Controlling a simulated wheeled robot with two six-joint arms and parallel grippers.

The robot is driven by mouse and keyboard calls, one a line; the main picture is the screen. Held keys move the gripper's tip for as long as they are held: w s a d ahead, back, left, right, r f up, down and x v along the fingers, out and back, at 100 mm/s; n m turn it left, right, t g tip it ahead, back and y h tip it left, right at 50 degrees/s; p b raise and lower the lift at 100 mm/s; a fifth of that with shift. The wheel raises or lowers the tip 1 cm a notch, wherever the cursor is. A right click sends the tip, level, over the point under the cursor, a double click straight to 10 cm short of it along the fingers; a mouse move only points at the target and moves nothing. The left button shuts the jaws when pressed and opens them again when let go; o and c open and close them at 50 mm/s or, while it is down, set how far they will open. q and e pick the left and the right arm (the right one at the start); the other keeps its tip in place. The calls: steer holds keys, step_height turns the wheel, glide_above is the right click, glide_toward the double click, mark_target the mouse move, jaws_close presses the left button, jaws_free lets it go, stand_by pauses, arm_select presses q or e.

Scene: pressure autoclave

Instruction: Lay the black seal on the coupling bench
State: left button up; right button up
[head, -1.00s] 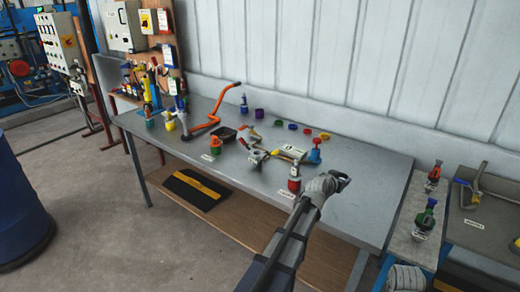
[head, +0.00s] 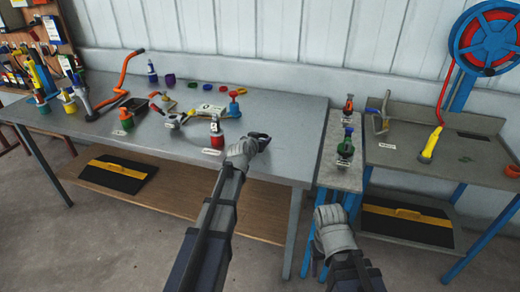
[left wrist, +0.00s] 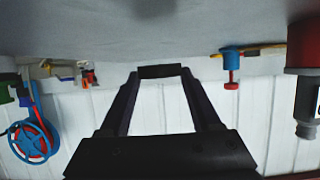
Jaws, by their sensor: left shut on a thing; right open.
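My left gripper (head: 262,140) is above the front right part of the large grey bench (head: 285,115). It is shut on a small dark piece, which I take to be the black seal (left wrist: 160,71); it spans the two fingertips in the left wrist view. In the head view the seal cannot be told from the black fingers. My right gripper (head: 332,235) is open and low in front of the narrow stand; its fingertips are mostly hidden. I cannot read which surface is labelled the coupling bench; a grey bench (head: 470,172) with a hose reel stands at the right.
A red-based bottle (head: 217,138) stands just left of my left gripper. Several coloured rings and fittings lie farther back. The narrow stand (head: 340,178) carries a green fitting (head: 346,146) and a red one (head: 348,106). The right bench holds a yellow-handled tool (head: 431,145) and has clear room in front.

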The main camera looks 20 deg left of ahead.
arm_select(q)
steer(key=shift+f+b, duration=1.3)
steer(key=shift+f, duration=0.35)
steer(key=shift+f, duration=0.2)
steer(key=o, duration=1.3)
steer(key=shift+r, duration=0.1)
